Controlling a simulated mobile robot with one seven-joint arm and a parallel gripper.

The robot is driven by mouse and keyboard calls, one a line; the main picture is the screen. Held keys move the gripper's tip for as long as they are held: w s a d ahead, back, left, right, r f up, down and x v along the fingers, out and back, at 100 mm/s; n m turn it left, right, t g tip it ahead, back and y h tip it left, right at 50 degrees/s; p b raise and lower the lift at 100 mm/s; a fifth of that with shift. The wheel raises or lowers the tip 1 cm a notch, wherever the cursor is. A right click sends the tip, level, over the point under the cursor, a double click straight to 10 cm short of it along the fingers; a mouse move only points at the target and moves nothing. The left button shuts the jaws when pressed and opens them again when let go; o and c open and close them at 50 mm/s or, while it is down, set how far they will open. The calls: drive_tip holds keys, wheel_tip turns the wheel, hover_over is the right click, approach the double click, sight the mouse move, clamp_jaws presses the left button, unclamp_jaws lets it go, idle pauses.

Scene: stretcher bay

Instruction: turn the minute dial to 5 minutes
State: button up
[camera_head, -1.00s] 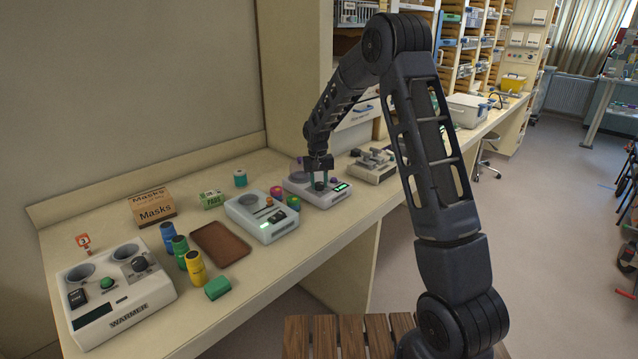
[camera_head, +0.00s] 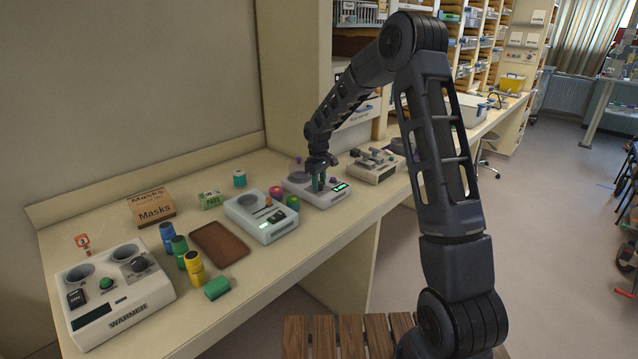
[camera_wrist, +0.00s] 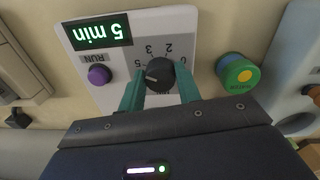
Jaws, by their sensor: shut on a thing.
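The minute dial (camera_wrist: 160,72) is a black knob on a white machine (camera_wrist: 195,20), with printed numbers beside it. A white mark on the knob faces left in the wrist view, towards the printed 5. The machine's display (camera_wrist: 101,33) reads "5 min" in green, upside down in this view. My gripper (camera_wrist: 158,80) is shut on the dial, one green finger on each side. In the head view my gripper (camera_head: 319,184) is low over the same machine (camera_head: 330,198), hiding the dial; the display (camera_head: 340,187) glows green.
A purple RUN button (camera_wrist: 98,75) sits beside the dial. Another white device (camera_head: 262,222) is to the left, with a brown tray (camera_head: 220,243) and a warmer (camera_head: 118,290) beyond. A grey-topped device (camera_head: 375,165) is to the right.

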drive_tip(key=shift+n, duration=0.4)
drive_tip(key=o, duration=1)
drive_tip(key=shift+c, duration=0.2)
wheel_tip(320, 180, up, 11)
drive_tip(key=shift+s, duration=0.15)
drive_tip(key=shift+a+f, duration=0.1)
